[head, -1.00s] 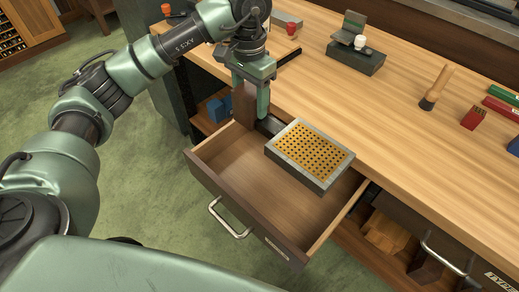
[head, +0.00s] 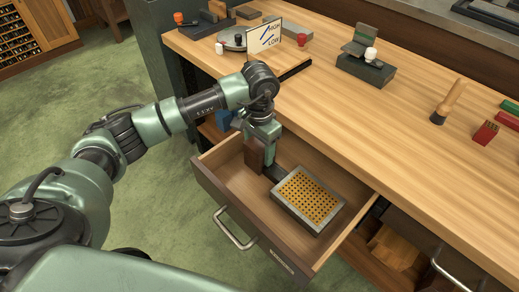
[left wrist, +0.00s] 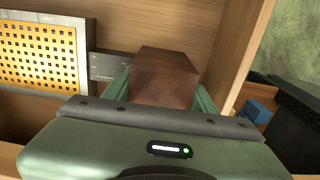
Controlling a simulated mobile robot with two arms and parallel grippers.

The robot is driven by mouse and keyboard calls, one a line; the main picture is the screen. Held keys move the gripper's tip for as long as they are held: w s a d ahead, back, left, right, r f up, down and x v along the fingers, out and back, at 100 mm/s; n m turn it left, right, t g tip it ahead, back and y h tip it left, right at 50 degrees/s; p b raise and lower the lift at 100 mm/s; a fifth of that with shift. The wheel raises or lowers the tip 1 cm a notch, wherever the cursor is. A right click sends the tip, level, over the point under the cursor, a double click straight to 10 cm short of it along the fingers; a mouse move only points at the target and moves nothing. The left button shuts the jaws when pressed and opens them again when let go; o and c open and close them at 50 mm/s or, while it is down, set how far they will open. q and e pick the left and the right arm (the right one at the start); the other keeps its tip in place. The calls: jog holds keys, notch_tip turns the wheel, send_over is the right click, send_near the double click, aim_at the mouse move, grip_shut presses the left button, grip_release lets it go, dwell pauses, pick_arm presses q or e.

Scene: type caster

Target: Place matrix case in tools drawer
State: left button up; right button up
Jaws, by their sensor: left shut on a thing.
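The matrix case (head: 310,198) is a grey-framed block with a brass perforated top. A dark bar joins it to a brown handle (head: 254,157). My left gripper (head: 266,150) is shut on this handle, with its fingers on both sides of it in the left wrist view (left wrist: 163,85). The case also shows at the left of the left wrist view (left wrist: 40,52). It lies within the walls of the open drawer (head: 235,190), low down; I cannot tell if it touches the bottom. My right gripper is out of view.
The wooden bench top (head: 380,120) is above the drawer. It carries a sign (head: 264,37), a dark block with a stand (head: 365,68), a brush (head: 449,102) and a red box (head: 486,133). Another drawer handle (head: 455,270) is at lower right. The drawer's front part is clear.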

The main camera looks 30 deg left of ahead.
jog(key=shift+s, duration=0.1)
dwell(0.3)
pick_arm(q)
jog(key=o, duration=1.5)
jog(key=shift+o, duration=0.2)
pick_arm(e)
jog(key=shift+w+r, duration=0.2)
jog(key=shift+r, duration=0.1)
pick_arm(q)
jog(key=shift+r, duration=0.1)
notch_tip(320, 180, up, 2)
jog(key=shift+r, duration=0.2)
notch_tip(320, 180, up, 9)
jog(key=shift+r+p, duration=0.1)
jog(key=shift+p, duration=0.2)
jog(key=shift+r, duration=0.25)
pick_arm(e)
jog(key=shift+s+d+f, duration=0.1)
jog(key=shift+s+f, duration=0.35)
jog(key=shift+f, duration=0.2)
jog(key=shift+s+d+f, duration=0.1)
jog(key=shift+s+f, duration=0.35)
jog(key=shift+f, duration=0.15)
